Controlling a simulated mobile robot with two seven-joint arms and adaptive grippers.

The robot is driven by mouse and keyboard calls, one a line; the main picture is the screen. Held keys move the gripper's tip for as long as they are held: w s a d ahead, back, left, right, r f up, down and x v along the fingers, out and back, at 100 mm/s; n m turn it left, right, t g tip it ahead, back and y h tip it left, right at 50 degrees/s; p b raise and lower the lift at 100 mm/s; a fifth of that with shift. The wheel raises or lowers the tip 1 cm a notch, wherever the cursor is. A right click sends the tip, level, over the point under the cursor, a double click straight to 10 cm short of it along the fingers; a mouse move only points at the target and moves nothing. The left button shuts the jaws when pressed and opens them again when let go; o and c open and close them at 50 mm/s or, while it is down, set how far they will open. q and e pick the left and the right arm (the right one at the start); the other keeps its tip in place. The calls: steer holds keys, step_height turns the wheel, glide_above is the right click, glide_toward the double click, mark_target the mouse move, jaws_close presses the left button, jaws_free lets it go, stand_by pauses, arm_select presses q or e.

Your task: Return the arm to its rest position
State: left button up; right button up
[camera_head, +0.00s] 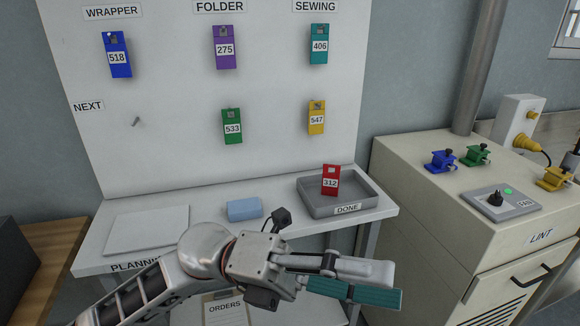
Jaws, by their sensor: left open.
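My left arm comes in from the lower left across the front of the white planning table (190,250). My left gripper (378,283) points right, in front of the table's front edge and lower right of the grey DONE tray (368,206). Its fingers are apart, one with a teal ribbed face, and I see nothing held between them. A red tag 312 (331,181) stands in the DONE tray, apart from the gripper. My right gripper is not in view.
A white board (170,130) behind the table carries several numbered tags and a bare peg (136,121) beside NEXT. A blue block (244,209) lies on the table. An ORDERS clipboard (225,310) is below my arm. The LINT cabinet (440,190) stands right, with clamp-like pieces and a dial on top.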

arm_select(q)
steer(key=w+a+f+n+t+h, duration=0.2)
steer(key=w+a+n+t, duration=0.1)
steer(key=w+n+t, duration=0.45)
steer(key=w+a+f+n+t+h, duration=0.25)
steer(key=w+n+t, duration=0.25)
steer(key=n+t, duration=0.45)
steer(key=w+a+f+n+t+y, duration=0.55)
steer(key=f+n+t, duration=0.25)
steer(key=n, duration=0.2)
steer(key=a+f+n+y, duration=0.4)
steer(key=f+y, duration=0.1)
steer(key=f, duration=0.2)
steer(key=a+f+n+y, duration=0.3)
steer(key=f+n+y, duration=0.15)
steer(key=f, duration=0.35)
steer(key=s+a+f+n+g+y, duration=0.2)
steer(key=s+a+f, duration=0.3)
steer(key=s+f, duration=0.3)
steer(key=s+a+f+n+g+y, duration=0.3)
steer(key=s+a+f, duration=0.3)
steer(key=f, duration=0.9)
steer(key=shift+s+a+n+g+y, duration=0.3)
steer(key=shift+s+n, duration=0.35)
steer(key=shift+s, duration=0.5)
steer(key=shift+d, duration=0.1)
